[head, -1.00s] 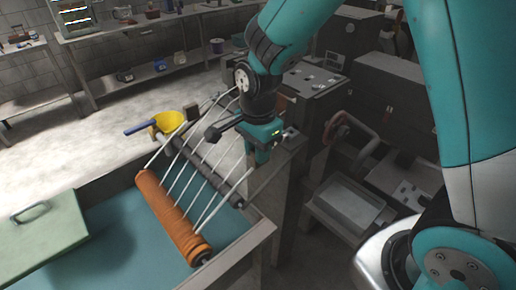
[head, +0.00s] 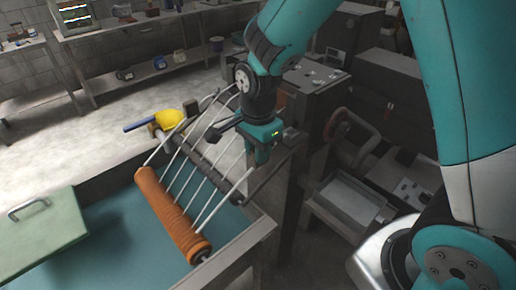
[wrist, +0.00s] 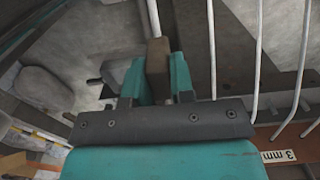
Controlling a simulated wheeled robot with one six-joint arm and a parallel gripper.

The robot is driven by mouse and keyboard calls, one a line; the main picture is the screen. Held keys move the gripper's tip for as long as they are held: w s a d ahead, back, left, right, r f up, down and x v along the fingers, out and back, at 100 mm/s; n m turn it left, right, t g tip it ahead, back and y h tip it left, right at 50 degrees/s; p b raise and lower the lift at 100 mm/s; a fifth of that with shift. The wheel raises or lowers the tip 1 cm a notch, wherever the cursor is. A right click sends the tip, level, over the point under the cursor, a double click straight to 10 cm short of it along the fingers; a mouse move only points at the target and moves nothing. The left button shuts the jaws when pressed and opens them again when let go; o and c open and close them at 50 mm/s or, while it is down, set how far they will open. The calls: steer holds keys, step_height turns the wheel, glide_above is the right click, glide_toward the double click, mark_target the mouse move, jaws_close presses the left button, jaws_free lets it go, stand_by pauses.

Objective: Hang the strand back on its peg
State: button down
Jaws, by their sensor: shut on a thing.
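Several white strands (head: 188,170) run up from an orange ribbed roller (head: 172,214) toward a dark rail at the back (head: 222,178). The rightmost strand (head: 220,203) rises from the roller's near end to my gripper (head: 257,160). In the wrist view my gripper (wrist: 157,80) is shut on a small brown block (wrist: 157,57). The held strand (wrist: 153,18) meets this block at its top. Other strands (wrist: 257,60) stand apart to the right. I cannot make out the strand's own peg; the gripper body hides what lies under it.
A grey tray (head: 350,200) and machines fill the right. The floor at left is clear.

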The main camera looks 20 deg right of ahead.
steer(key=shift+f+b, duration=0.5)
steer(key=shift+f, duration=0.3)
stand_by(0.4)
steer(key=c, duration=0.9)
jaws_free()
steer(key=shift+r, duration=0.1)
step_height(320, 180, up, 17)
steer(key=b, duration=0.2)
steer(key=s+a+f+n+y, duration=0.2)
steer(key=s+n, duration=0.7)
steer(key=n, duration=0.1)
steer(key=s+a+f+n+y, duration=0.1)
steer(key=s+a+n+y, duration=0.1)
steer(key=s+n, duration=0.7)
steer(key=n, duration=0.2)
steer(key=shift+s+a+f+n, duration=0.25)
steer(key=shift+s+f+n, duration=0.05)
steer(key=shift+f, duration=0.05)
